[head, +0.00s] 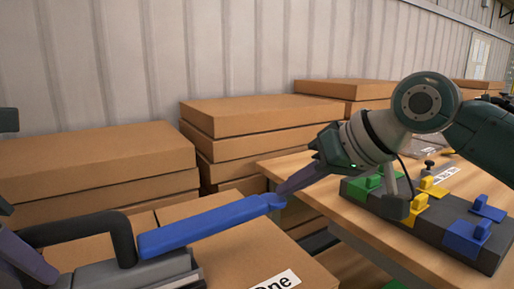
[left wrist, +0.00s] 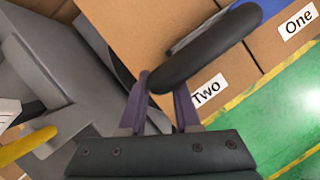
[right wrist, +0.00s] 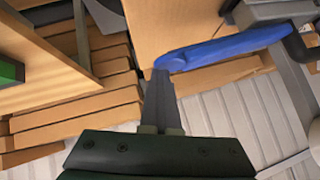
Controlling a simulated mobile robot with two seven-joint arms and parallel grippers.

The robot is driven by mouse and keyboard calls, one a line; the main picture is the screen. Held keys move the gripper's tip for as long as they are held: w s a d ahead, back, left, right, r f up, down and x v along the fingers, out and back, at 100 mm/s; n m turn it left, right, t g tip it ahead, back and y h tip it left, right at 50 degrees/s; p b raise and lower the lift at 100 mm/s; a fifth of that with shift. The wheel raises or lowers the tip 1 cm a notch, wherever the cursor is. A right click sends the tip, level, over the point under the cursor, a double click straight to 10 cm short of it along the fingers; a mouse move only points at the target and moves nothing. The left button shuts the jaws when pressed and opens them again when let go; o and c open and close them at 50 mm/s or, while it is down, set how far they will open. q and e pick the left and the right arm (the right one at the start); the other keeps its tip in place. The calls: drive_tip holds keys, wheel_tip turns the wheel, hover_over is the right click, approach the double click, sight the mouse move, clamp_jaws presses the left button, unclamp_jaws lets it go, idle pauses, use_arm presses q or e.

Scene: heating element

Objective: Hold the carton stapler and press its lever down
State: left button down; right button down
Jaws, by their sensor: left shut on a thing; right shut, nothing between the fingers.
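The carton stapler has a grey body (head: 150,272), a black curved handle (head: 122,236) and a long blue lever (head: 210,224). It is at the lower left of the head view, over a carton. My left gripper (left wrist: 163,92) is shut on the black handle, which also shows in the left wrist view (left wrist: 215,48). My right gripper (head: 284,190) is shut and empty, its fingertips at the free end of the lever. The right wrist view shows these fingertips (right wrist: 160,76) beside the lever's rounded tip (right wrist: 172,62); I cannot tell whether they touch. The lever slopes slightly upward toward its tip.
The carton (head: 270,250) under the stapler bears a label. Stacked cardboard (head: 255,115) stands behind, along a pale wall. A wooden table (head: 300,160) at right carries a dark block with green, yellow and blue parts (head: 465,240), beneath my right arm.

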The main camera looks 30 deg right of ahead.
drive_tip(key=v, duration=1)
drive_tip(key=shift+r, duration=0.55)
use_arm(q)
drive_tip(key=c, duration=0.5)
unclamp_jaws()
drive_tip(key=shift+c, duration=0.2)
